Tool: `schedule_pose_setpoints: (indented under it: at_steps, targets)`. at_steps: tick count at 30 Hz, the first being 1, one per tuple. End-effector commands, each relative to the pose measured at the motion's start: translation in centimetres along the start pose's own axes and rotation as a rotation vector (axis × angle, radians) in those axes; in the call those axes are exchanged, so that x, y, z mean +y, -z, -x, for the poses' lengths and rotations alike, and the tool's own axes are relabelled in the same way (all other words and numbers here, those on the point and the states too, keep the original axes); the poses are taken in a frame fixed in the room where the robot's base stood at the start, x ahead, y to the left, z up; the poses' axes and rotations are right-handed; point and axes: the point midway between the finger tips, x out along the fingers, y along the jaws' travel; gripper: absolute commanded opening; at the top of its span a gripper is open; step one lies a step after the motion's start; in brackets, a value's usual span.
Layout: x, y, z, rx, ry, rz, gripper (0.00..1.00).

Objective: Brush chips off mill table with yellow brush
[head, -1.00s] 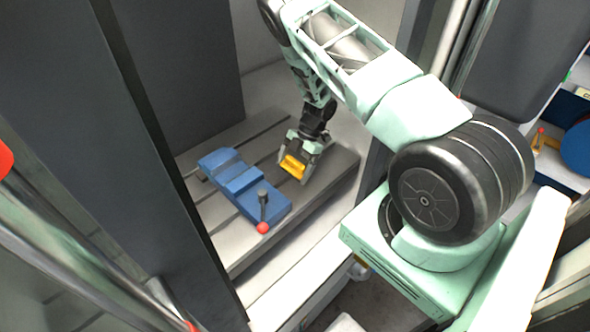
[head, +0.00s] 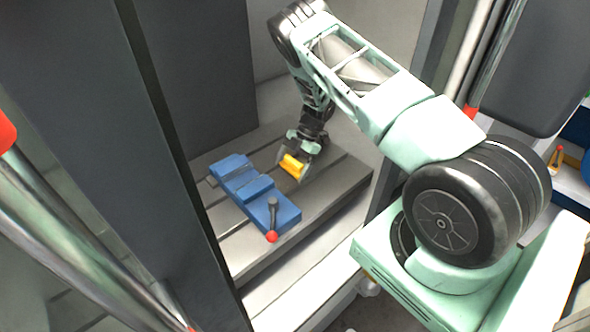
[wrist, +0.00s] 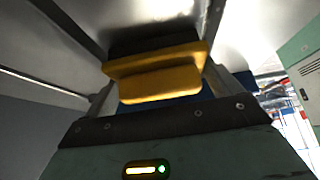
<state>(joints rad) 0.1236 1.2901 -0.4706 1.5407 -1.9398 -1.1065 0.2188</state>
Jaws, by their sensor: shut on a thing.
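The yellow brush (head: 293,166) is held in my gripper (head: 300,163) over the grey slotted mill table (head: 325,205). The wrist view shows the brush's yellow body (wrist: 155,75) between the two fingers, with dark bristles beyond it. My gripper is shut on it. In the head view the brush is just right of the blue vise on the table. I cannot tell whether the bristles touch the table. No chips can be made out at this size.
The blue vise (head: 250,190) sits on the table, its handle ending in a red ball (head: 271,237) near the front edge. A dark machine panel (head: 165,200) stands close at the left. Bare table lies right of the vise.

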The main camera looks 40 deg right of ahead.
Motion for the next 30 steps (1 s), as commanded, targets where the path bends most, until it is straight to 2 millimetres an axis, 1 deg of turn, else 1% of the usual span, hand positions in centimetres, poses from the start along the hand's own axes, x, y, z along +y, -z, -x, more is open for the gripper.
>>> schedule_pose_setpoints:
  at_steps: [11,14,24,30]
  targets:
    - [-0.1,-1.3,1.0,-0.001,0.0,-0.001,0.72]
    - [-0.6,-1.3,1.1,0.0,0.001,-0.002,0.72]
    - [-3.4,-1.4,0.9,0.0,0.001,-0.003,0.72]
    - [-4.1,-1.5,0.7,-0.001,0.002,-0.003,0.72]
